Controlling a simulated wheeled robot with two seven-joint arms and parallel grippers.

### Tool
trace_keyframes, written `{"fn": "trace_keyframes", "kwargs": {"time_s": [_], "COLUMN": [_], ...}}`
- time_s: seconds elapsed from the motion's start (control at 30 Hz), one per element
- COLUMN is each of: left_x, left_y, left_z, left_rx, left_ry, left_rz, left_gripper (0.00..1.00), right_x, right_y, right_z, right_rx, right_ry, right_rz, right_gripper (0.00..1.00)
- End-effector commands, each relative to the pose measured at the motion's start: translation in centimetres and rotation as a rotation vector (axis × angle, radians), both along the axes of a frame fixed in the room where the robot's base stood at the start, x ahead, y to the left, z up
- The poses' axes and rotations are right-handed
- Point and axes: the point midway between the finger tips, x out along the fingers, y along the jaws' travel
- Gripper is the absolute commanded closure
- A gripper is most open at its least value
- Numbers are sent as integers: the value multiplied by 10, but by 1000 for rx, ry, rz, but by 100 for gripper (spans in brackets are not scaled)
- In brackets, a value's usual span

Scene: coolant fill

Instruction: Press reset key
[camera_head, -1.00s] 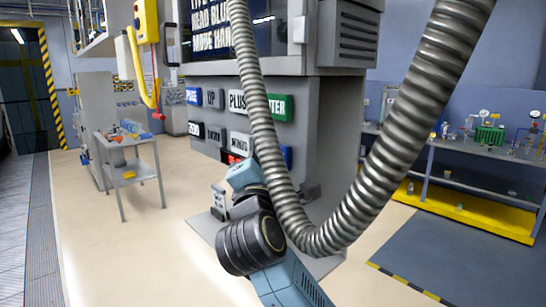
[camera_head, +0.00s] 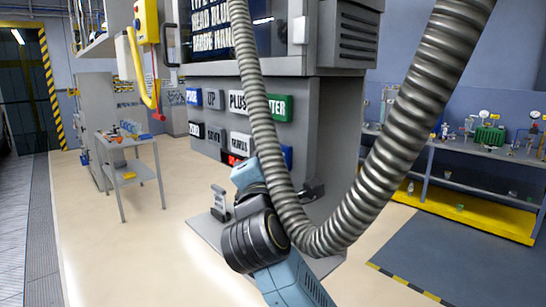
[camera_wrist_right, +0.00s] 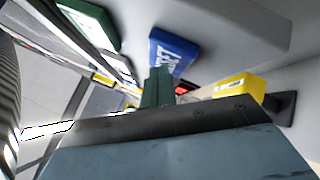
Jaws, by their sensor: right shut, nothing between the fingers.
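A red key (camera_head: 234,159) with white lettering sits low on the grey key panel in the head view. It is mostly hidden behind my right arm and the hose, and its full label cannot be read. In the right wrist view a small red patch (camera_wrist_right: 182,90) shows just beside the fingers. My right gripper (camera_wrist_right: 158,82) is shut and empty, its dark green fingers pointing toward the panel below a blue key (camera_wrist_right: 172,50). Whether the fingertips touch anything cannot be told. In the head view the right fingers are hidden. My left gripper is in neither view.
A yellow block (camera_wrist_right: 238,86) lies right of the fingers in the wrist view. A ribbed hose (camera_head: 405,125) hangs before the panel.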

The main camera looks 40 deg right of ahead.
Motion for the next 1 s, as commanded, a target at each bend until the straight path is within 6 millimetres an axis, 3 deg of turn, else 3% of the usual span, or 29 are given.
{"fn": "trace_keyframes", "kwargs": {"time_s": [0.63,1.0], "left_x": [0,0], "left_y": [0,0], "left_z": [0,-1], "left_rx": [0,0], "left_ry": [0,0], "left_rz": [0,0], "left_gripper": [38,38], "right_x": [0,-1], "right_y": [-3,14], "right_z": [0,0], "right_rx": [0,1], "right_ry": [-1,-1], "right_rz": [-1,0], "right_gripper": [100,100]}}
